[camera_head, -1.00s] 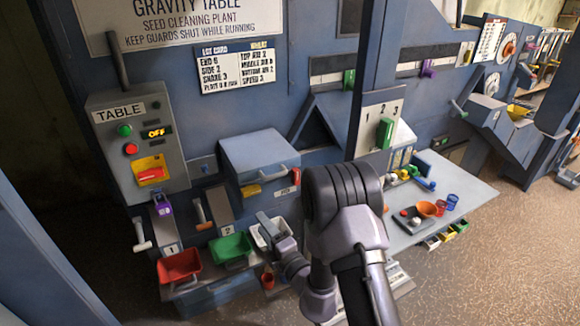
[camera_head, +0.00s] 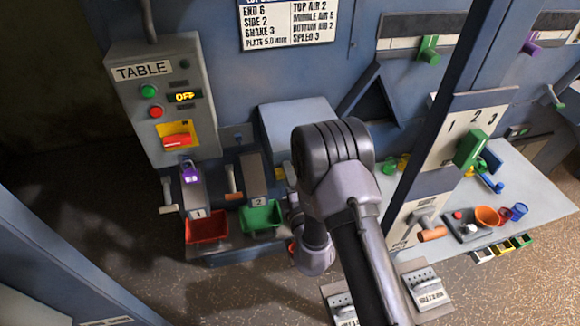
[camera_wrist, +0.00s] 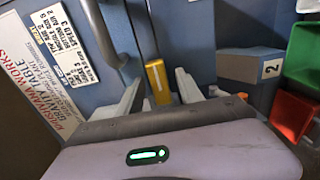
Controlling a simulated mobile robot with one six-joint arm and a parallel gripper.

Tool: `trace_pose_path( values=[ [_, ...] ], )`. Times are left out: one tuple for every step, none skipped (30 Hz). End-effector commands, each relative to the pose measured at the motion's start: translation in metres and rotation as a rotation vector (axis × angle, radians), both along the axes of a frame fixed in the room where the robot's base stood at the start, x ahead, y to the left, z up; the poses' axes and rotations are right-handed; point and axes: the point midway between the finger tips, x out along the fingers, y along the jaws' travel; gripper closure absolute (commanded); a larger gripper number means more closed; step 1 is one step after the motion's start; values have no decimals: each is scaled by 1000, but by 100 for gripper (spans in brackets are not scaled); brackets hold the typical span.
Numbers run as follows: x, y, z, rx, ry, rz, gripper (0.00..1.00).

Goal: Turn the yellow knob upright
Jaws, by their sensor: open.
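The yellow knob (camera_wrist: 157,80) is a narrow bar with a pale line along it, on the blue panel. In the wrist view it stands between the two grey fingertips of my gripper (camera_wrist: 159,86). The gripper is open, with a finger on each side of the knob; I cannot tell whether either touches it. In the head view only a small yellow piece of the knob (camera_head: 280,173) shows beside my wrist. There my arm hides the gripper and most of the knob. The wrist view is rolled well over, so the knob's true tilt is hard to read there.
A grey curved handle (camera_wrist: 101,35) is close to the knob. Red (camera_head: 207,227) and green (camera_head: 261,217) trays stand low to the left. The TABLE control box (camera_head: 160,100) reads OFF. A post with a green slider (camera_head: 470,150) rises to the right of my arm.

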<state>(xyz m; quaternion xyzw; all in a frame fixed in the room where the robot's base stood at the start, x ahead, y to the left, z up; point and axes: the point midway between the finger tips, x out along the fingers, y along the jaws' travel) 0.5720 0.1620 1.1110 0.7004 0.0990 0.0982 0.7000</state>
Motion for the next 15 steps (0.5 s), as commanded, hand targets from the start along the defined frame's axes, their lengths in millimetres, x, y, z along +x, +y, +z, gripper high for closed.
trace_pose_path(
  values=[
    [0,0,0,0,0,0,56],
    [0,1,0,0,0,0,56],
    [0,1,0,0,0,0,56],
    [0,1,0,0,0,0,56],
    [0,0,0,0,0,0,56],
    [0,0,0,0,0,0,56],
    [0,0,0,0,0,0,56],
    [0,0,0,0,0,0,58],
    [0,0,0,0,0,0,66],
    [0,0,0,0,0,0,72],
    [0,0,0,0,0,0,78],
    [0,0,0,0,0,0,86],
    [0,0,0,0,0,0,92],
    [0,0,0,0,0,0,98],
    [0,0,0,0,0,0,100]
  ],
)
